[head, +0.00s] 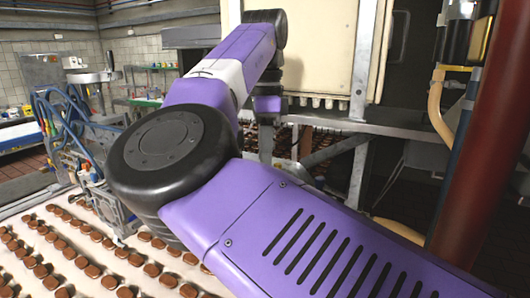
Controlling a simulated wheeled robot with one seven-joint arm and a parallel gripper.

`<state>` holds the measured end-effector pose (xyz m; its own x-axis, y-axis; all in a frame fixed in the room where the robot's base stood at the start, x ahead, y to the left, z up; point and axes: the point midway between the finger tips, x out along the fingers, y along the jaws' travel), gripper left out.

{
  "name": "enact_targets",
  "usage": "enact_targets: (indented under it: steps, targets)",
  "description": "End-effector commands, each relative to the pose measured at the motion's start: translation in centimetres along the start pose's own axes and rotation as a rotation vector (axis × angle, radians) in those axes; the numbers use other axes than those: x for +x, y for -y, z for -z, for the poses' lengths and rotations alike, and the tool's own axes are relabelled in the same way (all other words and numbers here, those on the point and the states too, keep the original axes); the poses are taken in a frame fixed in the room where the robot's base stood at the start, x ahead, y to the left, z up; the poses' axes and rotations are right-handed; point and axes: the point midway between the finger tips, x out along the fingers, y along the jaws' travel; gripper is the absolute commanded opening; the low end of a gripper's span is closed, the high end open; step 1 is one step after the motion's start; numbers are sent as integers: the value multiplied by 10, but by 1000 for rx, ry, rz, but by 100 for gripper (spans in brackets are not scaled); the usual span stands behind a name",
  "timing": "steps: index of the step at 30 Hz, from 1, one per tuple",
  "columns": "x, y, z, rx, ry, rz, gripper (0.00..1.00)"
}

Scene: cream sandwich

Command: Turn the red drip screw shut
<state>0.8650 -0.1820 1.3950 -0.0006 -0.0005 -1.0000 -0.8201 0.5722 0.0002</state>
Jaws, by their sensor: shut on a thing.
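My gripper (266,140) shows small and dark in the head view, pointing down below my wrist, in front of the lower edge of a cream machine housing (317,45). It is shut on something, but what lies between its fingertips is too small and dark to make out. I cannot pick out the red drip screw; my purple arm covers much of the middle of the view.
A pale conveyor belt (122,270) with rows of brown sandwich pieces runs at the lower left. A machine with blue hoses (68,118) stands at the left. A dark red post (490,165) and a yellowish hose (436,105) stand close at the right.

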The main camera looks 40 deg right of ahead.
Motion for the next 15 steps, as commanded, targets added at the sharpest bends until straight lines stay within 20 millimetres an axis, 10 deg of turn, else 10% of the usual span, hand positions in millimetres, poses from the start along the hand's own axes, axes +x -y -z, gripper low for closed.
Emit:
enact_targets:
  steps: [8, 9, 15]
  targets:
    - [-2, 1, 0, 0, 1, 5, 0]
    - [-2, 1, 0, 0, 0, 5, 27]
    - [-1, 0, 0, 0, 1, 3, 41]
